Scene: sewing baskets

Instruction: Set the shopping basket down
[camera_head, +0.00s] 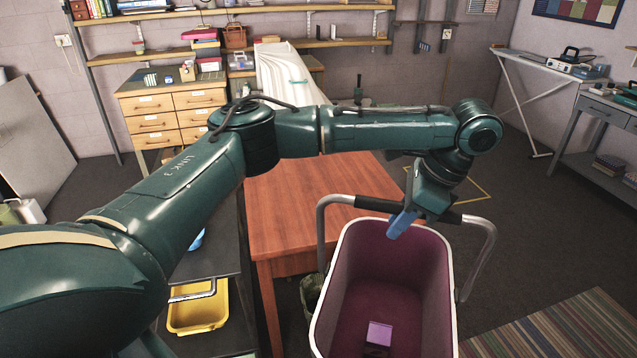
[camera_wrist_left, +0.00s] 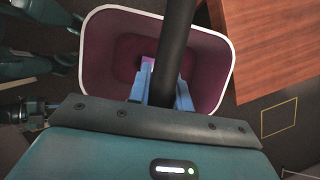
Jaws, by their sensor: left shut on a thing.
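The shopping basket (camera_head: 452,300) has a pale rim, a maroon inside and a metal handle with a black grip (camera_head: 375,204). It hangs upright beside the right front corner of the wooden table, with its handle raised. My left gripper (camera_head: 403,222) has blue fingers and is shut on the black grip, above the basket's opening. The wrist view shows the grip (camera_wrist_left: 176,50) between the fingers (camera_wrist_left: 162,88) and the basket's rim (camera_wrist_left: 231,50) below. A small purple box (camera_head: 379,333) lies inside. The basket's underside is hidden. My right gripper is not recognisable in either view.
The wooden table (camera_head: 300,205) looks bare beside the basket. A yellow outlined square (camera_head: 480,182) marks the dark floor behind the basket; it also shows in the wrist view (camera_wrist_left: 280,117). A striped rug (camera_head: 570,330) lies front right. A yellow bin (camera_head: 197,312) stands at lower left.

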